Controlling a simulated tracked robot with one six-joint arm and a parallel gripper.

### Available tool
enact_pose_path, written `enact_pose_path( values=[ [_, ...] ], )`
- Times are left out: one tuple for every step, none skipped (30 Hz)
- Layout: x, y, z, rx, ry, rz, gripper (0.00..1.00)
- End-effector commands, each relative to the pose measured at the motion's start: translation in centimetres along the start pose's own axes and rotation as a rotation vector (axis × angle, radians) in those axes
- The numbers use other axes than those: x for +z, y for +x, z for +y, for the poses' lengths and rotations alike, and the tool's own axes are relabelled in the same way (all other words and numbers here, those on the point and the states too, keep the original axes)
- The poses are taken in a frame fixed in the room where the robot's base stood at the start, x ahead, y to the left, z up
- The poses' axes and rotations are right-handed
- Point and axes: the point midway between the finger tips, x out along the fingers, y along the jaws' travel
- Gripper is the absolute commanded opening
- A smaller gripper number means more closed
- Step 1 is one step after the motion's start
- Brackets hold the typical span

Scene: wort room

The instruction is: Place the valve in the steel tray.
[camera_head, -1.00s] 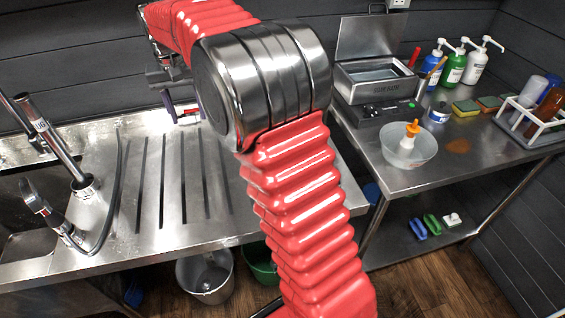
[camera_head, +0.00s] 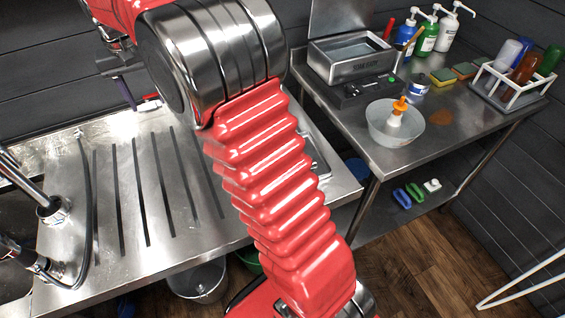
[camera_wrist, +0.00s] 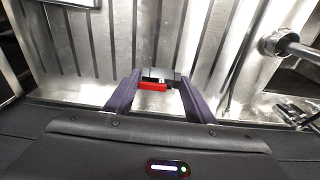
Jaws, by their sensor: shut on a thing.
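In the head view, my gripper (camera_head: 138,98) shows only in part at the left, beyond my arm, with a bit of red beside a purple finger. The steel tray appears to be the metal rim (camera_head: 318,160) at the drainer's right end in the head view. My red arm hides most of it, so its inside cannot be seen. The valve is well left of that rim.
A tap (camera_head: 50,205) and hose stand at the left by the sink. On the right-hand table are a steel bath (camera_head: 352,68), a bowl (camera_head: 382,135) with an orange-topped bottle, pump bottles, sponges and a white rack (camera_head: 510,85). The drainer's grooved middle (camera_head: 150,190) is clear.

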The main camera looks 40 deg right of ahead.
Motion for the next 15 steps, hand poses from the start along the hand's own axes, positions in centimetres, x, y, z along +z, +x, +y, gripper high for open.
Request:
enact_pose_path(
  values=[
    [0.0, 0.0, -0.1, 0.000, -0.002, 0.001, 0.19],
    [0.1, 0.0, -0.1, -0.001, -0.003, 0.001, 0.19],
    [0.1, 0.0, 0.1, -0.001, -0.004, 0.000, 0.19],
    [0.1, 0.0, 0.3, -0.001, -0.003, 0.001, 0.19],
    [0.2, 0.0, 0.6, -0.001, -0.003, 0.001, 0.19],
    [0.3, 0.1, 1.2, -0.001, -0.001, 0.000, 0.19],
    [0.4, 0.2, 1.9, 0.000, 0.000, -0.001, 0.19],
    [0.5, 0.3, 2.6, 0.000, 0.001, -0.002, 0.19],
    [0.7, 0.5, 3.7, 0.000, 0.003, -0.002, 0.19],
    [0.9, 0.6, 4.6, 0.000, 0.005, -0.001, 0.19],
    [1.1, 0.8, 5.6, 0.000, 0.006, -0.003, 0.19],
    [1.5, 1.1, 7.1, 0.000, 0.009, -0.004, 0.19],
    [1.8, 1.2, 8.2, 0.000, 0.012, -0.003, 0.19],
    [2.2, 1.4, 9.4, 0.000, 0.013, -0.005, 0.19],
    [2.8, 1.7, 11.0, -0.001, 0.016, -0.004, 0.19]
  ],
)
